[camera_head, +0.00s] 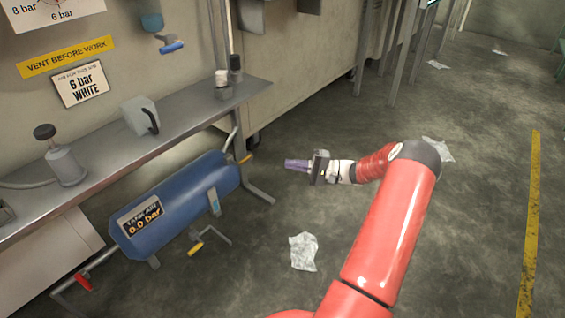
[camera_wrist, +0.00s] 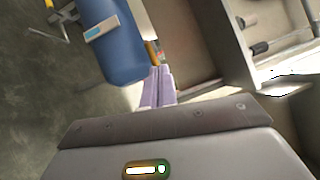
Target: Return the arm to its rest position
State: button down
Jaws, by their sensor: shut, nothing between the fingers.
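My gripper (camera_head: 297,165) is at the end of my red arm, in the middle of the head view. Its pale purple fingers point left toward the right end of the blue air tank, with a gap of floor between. In the wrist view my gripper (camera_wrist: 163,72) has its two fingers side by side and touching, with nothing held. The fingers overlap the edge of the blue tank (camera_wrist: 118,55) in that view. My arm is bent, reaching forward over the concrete floor.
The blue tank (camera_head: 165,222), labelled 0.0 bar, lies below a metal shelf (camera_head: 190,115) holding a grey container (camera_head: 140,115) and a pump-like bottle (camera_head: 64,163). Crumpled paper (camera_head: 303,251) lies on the floor. Open floor extends right toward a yellow line (camera_head: 531,215).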

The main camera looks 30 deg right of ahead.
jog(key=shift+s+d, duration=0.1)
jog(key=shift+d, duration=0.05)
dwell(0.4)
jog(key=s+a+r+n+g+h+p, duration=0.25)
jog(key=a+r+g, duration=0.35)
jog(key=a, duration=0.4)
jog(key=s+a+r+n+g+h+p, duration=0.25)
jog(key=s+a+r+g+h, duration=0.2)
jog(key=a+r, duration=0.55)
jog(key=s+a+r+n+t+h+p, duration=0.2)
jog(key=s+r, duration=0.4)
jog(key=s, duration=0.4)
jog(key=s+a+r+n+t+h+p, duration=0.2)
jog(key=s+a+r+h, duration=0.2)
jog(key=s, duration=0.6)
notch_tip(320, 180, up, 3)
jog(key=h, duration=0.2)
jog(key=shift+s+a+t+h, duration=0.2)
jog(key=shift+t+h, duration=0.1)
jog(key=shift+t, duration=0.05)
